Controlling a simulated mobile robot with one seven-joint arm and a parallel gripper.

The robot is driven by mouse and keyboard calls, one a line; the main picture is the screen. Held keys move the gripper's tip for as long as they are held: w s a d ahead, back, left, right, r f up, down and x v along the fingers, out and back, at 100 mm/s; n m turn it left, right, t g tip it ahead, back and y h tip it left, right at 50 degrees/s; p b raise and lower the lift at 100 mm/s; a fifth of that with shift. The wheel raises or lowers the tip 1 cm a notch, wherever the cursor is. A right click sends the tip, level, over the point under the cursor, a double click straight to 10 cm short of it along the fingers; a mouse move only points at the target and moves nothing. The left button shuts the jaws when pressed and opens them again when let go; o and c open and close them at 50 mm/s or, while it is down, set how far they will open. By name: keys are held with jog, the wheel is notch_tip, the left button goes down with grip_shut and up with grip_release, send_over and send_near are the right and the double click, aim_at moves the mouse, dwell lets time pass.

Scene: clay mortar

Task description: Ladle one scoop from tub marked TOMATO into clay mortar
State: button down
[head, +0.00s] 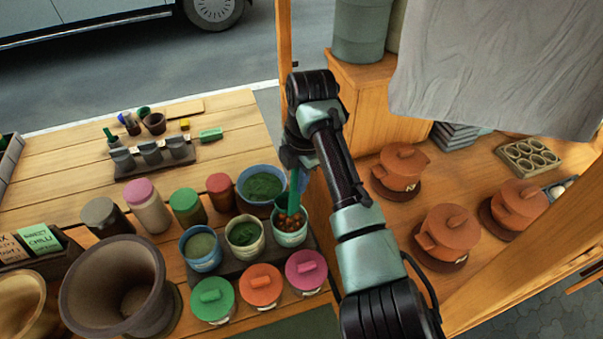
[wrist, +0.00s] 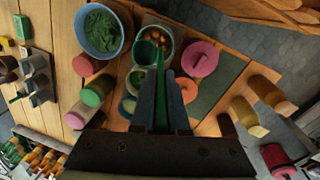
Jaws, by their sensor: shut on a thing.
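My gripper (head: 293,168) is shut on the green handle of a ladle (head: 294,192), which points down. In the wrist view the ladle (wrist: 159,62) runs between the two dark fingers (wrist: 162,95). I cannot read a TOMATO mark on any tub. The large brown clay mortar (head: 85,290) stands at the front left, open, its visible inside empty.
A blue tub (head: 201,262) and a cream tub (head: 246,250) stand left of the ladle's tub. A blue bowl of greens (head: 262,170) is behind. Green, orange and pink lids (head: 306,270) lie in front. Several jars (head: 147,205) stand between bowl and mortar. Lidded clay pots (head: 447,233) are at right.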

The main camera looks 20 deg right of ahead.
notch_tip(320, 180, down, 4)
jog(key=b, duration=0.2)
jog(key=shift+r+b, duration=0.2)
jog(key=shift+b, duration=0.15)
jog(key=shift+f+b, duration=1.5)
jog(key=shift+f, duration=1.5)
